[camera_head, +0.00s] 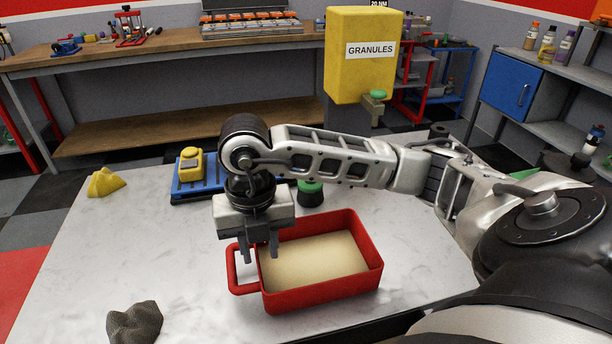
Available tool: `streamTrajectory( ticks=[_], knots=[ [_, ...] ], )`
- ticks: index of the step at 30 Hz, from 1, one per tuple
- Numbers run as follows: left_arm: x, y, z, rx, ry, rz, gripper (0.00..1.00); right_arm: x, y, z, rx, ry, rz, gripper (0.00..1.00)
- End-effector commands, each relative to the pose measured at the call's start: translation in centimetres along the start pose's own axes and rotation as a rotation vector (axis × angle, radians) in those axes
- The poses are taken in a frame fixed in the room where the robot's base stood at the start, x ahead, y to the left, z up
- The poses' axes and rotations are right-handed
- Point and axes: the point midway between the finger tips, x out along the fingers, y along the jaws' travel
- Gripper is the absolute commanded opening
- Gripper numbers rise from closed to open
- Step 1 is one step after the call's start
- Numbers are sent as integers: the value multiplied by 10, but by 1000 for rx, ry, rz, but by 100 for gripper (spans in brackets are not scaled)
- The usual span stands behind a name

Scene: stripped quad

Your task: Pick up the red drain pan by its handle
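The red drain pan (325,293) sits on the pale table, with a flat beige surface inside it. Its red loop handle (234,286) sticks out on the left side. My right gripper (260,252) points down over the pan's left end, beside the handle's upper part. Its two fingers are apart with a gap between them. One finger is near the handle and the other near the pan's left wall. I cannot tell whether they touch the pan. My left gripper is not in view.
A dark grey crumpled cloth (135,323) lies at the front left. A yellow cloth (106,182) lies at the back left. A blue tray with a yellow device (189,165) and a green-and-black object (311,194) stand behind my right arm. A yellow granules dispenser (362,75) is beyond the table.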

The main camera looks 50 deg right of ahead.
Motion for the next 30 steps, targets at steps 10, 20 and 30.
streamTrajectory(
  ticks=[10,20,30],
  knots=[
    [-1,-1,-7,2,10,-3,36,45,6,-3,-1,4,-2,29],
    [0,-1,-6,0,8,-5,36,48,7,-2,-2,2,0,12],
    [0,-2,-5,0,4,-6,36,47,7,-2,-1,1,0,0]
  ],
)
